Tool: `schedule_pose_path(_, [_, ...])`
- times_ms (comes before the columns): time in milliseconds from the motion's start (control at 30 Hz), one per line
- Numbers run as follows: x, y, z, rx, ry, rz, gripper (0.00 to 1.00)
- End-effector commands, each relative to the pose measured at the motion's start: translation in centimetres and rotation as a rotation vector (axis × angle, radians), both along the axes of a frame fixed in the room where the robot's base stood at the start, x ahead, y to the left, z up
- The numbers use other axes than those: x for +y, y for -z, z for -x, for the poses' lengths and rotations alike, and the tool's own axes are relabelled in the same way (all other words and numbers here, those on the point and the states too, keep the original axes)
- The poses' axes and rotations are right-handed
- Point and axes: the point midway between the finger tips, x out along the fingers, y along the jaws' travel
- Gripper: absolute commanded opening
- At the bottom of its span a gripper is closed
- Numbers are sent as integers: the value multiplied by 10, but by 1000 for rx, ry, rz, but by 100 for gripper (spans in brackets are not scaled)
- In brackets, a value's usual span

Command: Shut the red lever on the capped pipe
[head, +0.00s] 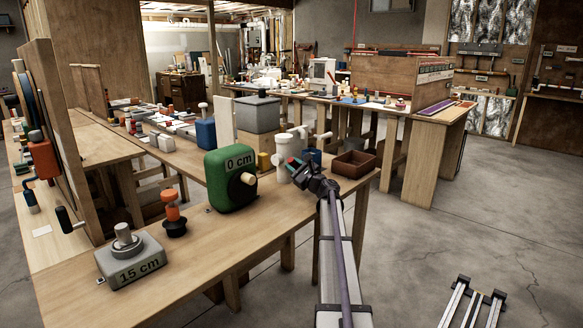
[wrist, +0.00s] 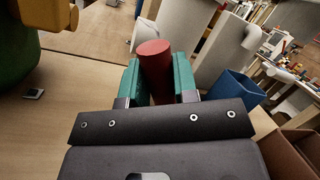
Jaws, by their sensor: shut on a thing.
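The red lever (wrist: 154,56) stands between the two teal finger pads of my gripper (wrist: 156,82) in the wrist view. The pads press on it from both sides, and its rounded red end sticks out beyond them. In the head view my gripper (head: 297,165) is beside the white capped pipe (head: 282,170) at the far part of the near bench. The lever is mostly hidden there by my gripper. White pipe (wrist: 200,48) shows just behind the lever in the wrist view. The lever's joint with the pipe is hidden, so I cannot tell its exact angle.
A green box marked 0 cm (head: 230,182) stands left of the pipe. A grey box marked 15 cm (head: 131,262) and an orange knob (head: 172,208) sit nearer. A brown open bin (head: 353,164) and a blue container (wrist: 238,92) are right of the pipe. Open floor lies right.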

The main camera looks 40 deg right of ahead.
Motion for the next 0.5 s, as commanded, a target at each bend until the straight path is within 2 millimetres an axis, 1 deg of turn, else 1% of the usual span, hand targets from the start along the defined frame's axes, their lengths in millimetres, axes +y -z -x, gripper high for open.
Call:
schedule_pose_path(67, [1, 1, 1, 1, 0, 5, 0])
schedule_pose_path(100, [1, 1, 1, 2, 0, 4, 31])
schedule_pose_path(333, [1, 0, 0, 1, 0, 2, 53])
schedule_pose_path(500, [1, 0, 0, 1, 0, 1, 53])
